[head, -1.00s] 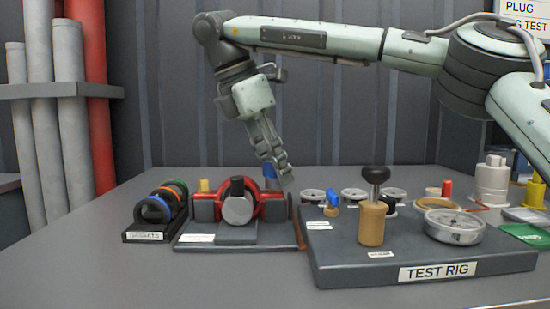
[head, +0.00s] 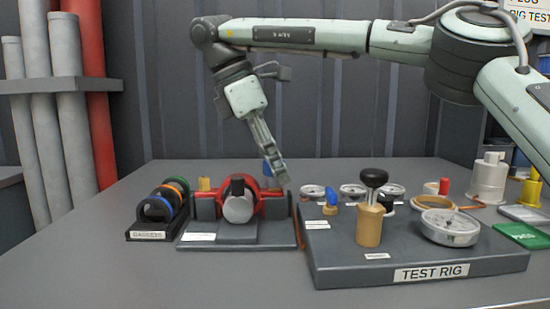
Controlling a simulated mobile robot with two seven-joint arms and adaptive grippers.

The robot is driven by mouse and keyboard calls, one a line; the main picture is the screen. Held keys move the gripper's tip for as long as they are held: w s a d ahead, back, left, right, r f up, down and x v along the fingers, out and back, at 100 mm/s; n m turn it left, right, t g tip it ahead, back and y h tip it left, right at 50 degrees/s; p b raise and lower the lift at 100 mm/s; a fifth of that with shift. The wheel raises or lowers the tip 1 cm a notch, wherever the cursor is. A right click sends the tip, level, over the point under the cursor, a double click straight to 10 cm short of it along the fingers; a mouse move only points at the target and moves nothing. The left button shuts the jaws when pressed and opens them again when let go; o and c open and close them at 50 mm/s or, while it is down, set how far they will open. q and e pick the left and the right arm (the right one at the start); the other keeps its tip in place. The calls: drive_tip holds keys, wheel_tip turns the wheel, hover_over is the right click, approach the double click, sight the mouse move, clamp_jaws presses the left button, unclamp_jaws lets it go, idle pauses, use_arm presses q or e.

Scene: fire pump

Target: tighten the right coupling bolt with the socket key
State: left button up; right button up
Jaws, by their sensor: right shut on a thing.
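The red coupling (head: 256,206) sits in a dark grey stand with a pale grey round end facing me. A yellow bolt-like piece (head: 204,184) stands at its left side. At its right side a blue upright piece (head: 267,168), seemingly the socket key, stands where the right bolt would be. My right gripper (head: 280,172) reaches down over that side and is shut, apparently on the blue piece. The fingers partly cover it, so the grip and the right bolt cannot be seen clearly. My left gripper is not in view.
A rack of coloured rings (head: 160,208) stands left of the coupling. The test rig (head: 420,267), with a black-knobbed plug (head: 372,205) and gauges (head: 450,227), is close on the right. White and yellow containers stand at the far right. The table front is clear.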

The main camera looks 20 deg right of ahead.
drive_tip(key=shift+m, duration=0.5)
drive_tip(key=shift+f+n, duration=0.1)
drive_tip(key=shift+n, duration=0.6)
drive_tip(key=shift+r+p, duration=1.85)
drive_tip(key=shift+r, duration=0.55)
